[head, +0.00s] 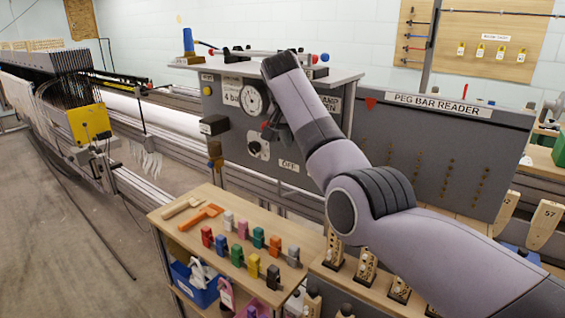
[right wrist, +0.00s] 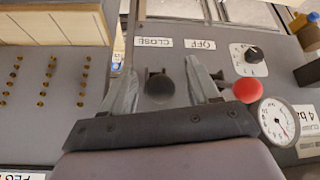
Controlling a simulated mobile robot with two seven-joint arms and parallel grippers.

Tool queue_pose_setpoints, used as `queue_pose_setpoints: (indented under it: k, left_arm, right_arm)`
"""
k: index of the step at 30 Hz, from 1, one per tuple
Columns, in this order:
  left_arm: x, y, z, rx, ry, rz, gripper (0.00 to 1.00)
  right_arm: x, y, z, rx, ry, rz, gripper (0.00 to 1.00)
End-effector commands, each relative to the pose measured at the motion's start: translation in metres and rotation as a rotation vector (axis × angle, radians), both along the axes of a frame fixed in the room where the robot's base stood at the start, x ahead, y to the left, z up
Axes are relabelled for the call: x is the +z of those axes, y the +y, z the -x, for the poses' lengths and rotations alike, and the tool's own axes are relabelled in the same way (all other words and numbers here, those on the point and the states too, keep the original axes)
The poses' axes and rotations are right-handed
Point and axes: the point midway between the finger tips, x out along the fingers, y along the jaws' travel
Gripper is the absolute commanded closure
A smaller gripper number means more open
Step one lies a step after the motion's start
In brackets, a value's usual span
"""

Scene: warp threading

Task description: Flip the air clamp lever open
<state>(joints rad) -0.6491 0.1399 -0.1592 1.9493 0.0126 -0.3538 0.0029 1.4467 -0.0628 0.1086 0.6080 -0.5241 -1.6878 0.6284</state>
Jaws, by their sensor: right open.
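My right gripper (right wrist: 162,68) is open, with one finger on each side of the black ball. I cannot tell whether either finger touches it. In the head view my right arm covers the black ball and most of the gripper, in front of the grey control box (head: 228,145). My left gripper is not in view.
A pressure gauge (right wrist: 279,121) and a dial knob (right wrist: 253,53) are close to the right finger. The peg bar reader (head: 430,150) stands right of the box. Below, a wooden shelf (head: 190,228) holds several coloured clamps and an orange tool (head: 202,217).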

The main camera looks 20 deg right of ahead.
Motion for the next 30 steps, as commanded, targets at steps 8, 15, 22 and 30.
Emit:
queue_pose_setpoints:
  k: [8, 15, 22, 30]
  left_arm:
    - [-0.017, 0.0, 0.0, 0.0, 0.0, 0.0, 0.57]
    - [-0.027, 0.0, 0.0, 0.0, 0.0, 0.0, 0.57]
    - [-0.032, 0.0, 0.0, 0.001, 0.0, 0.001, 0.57]
    - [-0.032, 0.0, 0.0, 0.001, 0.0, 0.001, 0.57]
  right_arm:
    - [-0.003, 0.024, 0.019, 0.002, -0.002, -0.001, 0.4]
    - [-0.003, 0.049, 0.04, 0.003, -0.001, -0.001, 0.4]
    - [-0.001, 0.069, 0.056, 0.002, 0.001, -0.001, 0.4]
    - [0.0, 0.073, 0.061, 0.001, 0.001, -0.002, 0.4]
